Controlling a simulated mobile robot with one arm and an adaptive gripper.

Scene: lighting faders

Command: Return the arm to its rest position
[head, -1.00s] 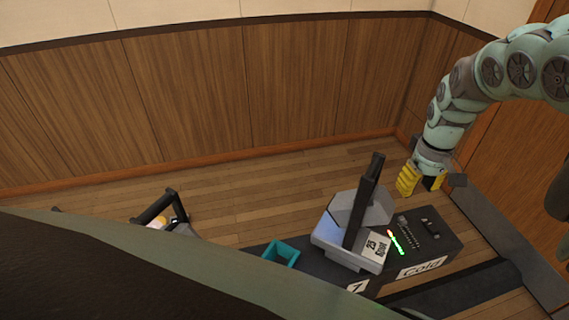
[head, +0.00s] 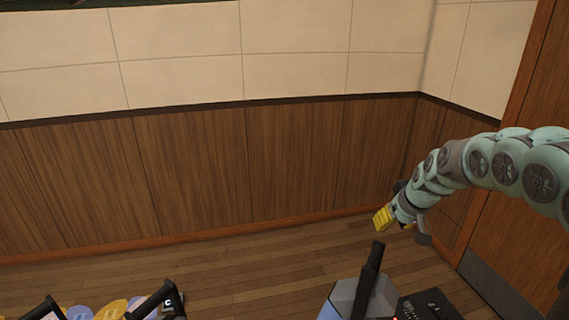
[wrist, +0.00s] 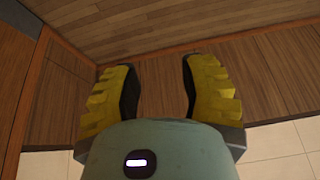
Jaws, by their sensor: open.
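My gripper (head: 383,219) is at the right of the head view, at the end of my pale green arm, in the air above and behind the black fader box. In the wrist view its two yellow ridged fingers (wrist: 160,90) stand apart with nothing between them. They point toward the wood-panelled wall and the floor. The fader box (head: 430,304) shows only partly at the bottom edge of the head view; its faders and labels are mostly cut off. My gripper is apart from it.
A grey device with an upright black bar (head: 368,278) stands beside the fader box. Black-handled items with coloured discs (head: 110,310) are at the bottom left. A wooden door (head: 520,200) is at the right. The floor (head: 260,275) near the wall is clear.

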